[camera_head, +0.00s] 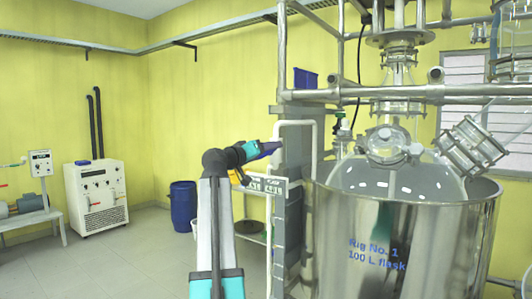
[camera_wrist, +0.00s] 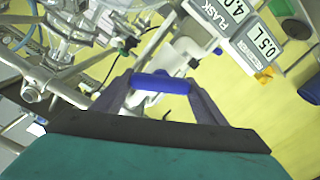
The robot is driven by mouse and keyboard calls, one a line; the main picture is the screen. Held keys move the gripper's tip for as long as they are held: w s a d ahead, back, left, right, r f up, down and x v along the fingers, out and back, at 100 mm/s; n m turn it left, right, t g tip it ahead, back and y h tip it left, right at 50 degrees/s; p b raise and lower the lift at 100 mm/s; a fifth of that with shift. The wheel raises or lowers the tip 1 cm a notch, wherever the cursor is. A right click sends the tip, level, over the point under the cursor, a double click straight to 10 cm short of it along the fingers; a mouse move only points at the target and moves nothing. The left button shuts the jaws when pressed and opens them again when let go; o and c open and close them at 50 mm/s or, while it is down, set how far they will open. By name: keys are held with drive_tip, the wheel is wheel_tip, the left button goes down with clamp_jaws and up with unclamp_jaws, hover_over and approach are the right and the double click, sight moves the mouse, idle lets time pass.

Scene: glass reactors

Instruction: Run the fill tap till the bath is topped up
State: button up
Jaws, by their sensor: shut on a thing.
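The fill tap's blue handle (camera_wrist: 162,82) is between my fingertips in the wrist view. My gripper (camera_wrist: 163,88) is shut on it; it also shows small in the head view (camera_head: 272,147), beside the frame left of the bath. The handle is not clear in the head view. The bath (camera_head: 405,250) is a shiny steel vessel marked "Rig No. 1 100 L flask", with a round glass flask (camera_head: 400,180) inside it. The water level in the bath is hidden by the steel wall.
Two digital readouts (camera_wrist: 238,28) stand near the tap; one is labelled FLASK, the other seems to read 0.5 L. Metal rig pipes (camera_head: 360,97) crowd the bath. A blue drum (camera_head: 183,207) and a white chiller unit (camera_head: 97,195) stand left. The floor between is clear.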

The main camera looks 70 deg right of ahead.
drive_tip(key=shift+f+m+b, duration=0.1)
drive_tip(key=shift+m+b, duration=0.4)
drive_tip(key=shift+b, duration=0.55)
drive_tip(key=m+b, duration=0.1)
drive_tip(key=b, duration=0.2)
drive_tip(key=shift+m, duration=0.4)
drive_tip(key=m+b, duration=0.2)
drive_tip(key=b, duration=0.1)
drive_tip(key=shift+s, duration=0.1)
drive_tip(key=shift+m+b, duration=0.4)
drive_tip(key=shift+b, duration=0.15)
drive_tip(key=shift+r+m, duration=0.2)
drive_tip(key=shift+m, duration=0.1)
drive_tip(key=o, duration=1.1)
drive_tip(key=shift+c, duration=0.2)
drive_tip(key=shift+a, duration=0.2)
